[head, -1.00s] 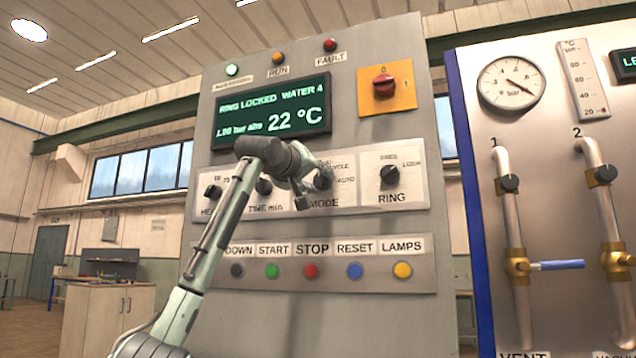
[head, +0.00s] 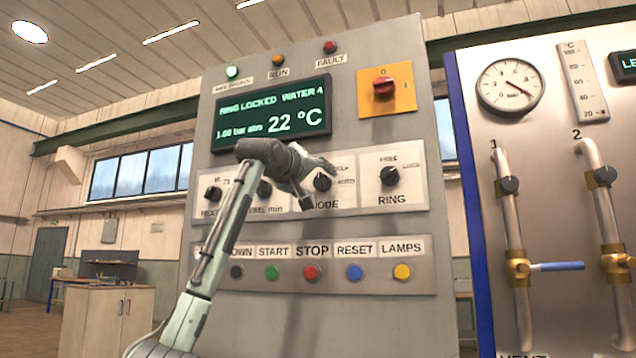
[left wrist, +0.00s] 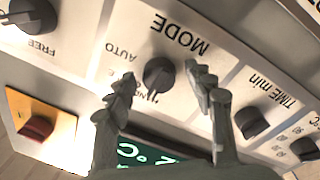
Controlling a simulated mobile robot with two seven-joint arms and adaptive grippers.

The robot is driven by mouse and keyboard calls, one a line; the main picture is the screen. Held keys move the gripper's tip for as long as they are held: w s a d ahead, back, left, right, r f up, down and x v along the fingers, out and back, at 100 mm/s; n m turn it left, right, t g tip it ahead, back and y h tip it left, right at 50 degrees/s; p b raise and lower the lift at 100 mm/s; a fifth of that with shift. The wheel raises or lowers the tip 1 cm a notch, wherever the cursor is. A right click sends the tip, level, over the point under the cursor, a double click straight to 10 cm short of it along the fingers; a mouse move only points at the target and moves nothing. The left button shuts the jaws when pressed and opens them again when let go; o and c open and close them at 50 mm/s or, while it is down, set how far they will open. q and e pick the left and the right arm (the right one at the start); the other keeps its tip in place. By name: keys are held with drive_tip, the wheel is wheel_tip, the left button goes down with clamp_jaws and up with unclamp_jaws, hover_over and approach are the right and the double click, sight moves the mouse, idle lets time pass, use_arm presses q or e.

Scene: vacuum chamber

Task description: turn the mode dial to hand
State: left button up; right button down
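The mode dial (head: 322,182) is a black knob on the white strip of the grey control panel, above the word MODE. In the left wrist view the mode dial (left wrist: 159,76) shows upside down, with AUTO readable beside it; the other position labels are partly hidden or too small to read. My left gripper (head: 318,184) is in front of the panel at the dial. In the left wrist view the fingers of my left gripper (left wrist: 165,82) are spread, one on each side of the dial, with gaps between. My right gripper is out of view.
The ring dial (head: 390,175) is to the right, the time dial (head: 264,188) to the left. A row of buttons, with the red stop button (head: 311,272), lies below. The display (head: 272,113) above reads RING LOCKED. A red switch (head: 384,86) sits on a yellow plate.

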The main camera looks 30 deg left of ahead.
use_arm(q)
drive_tip(key=v, duration=1.2)
idle(0.5)
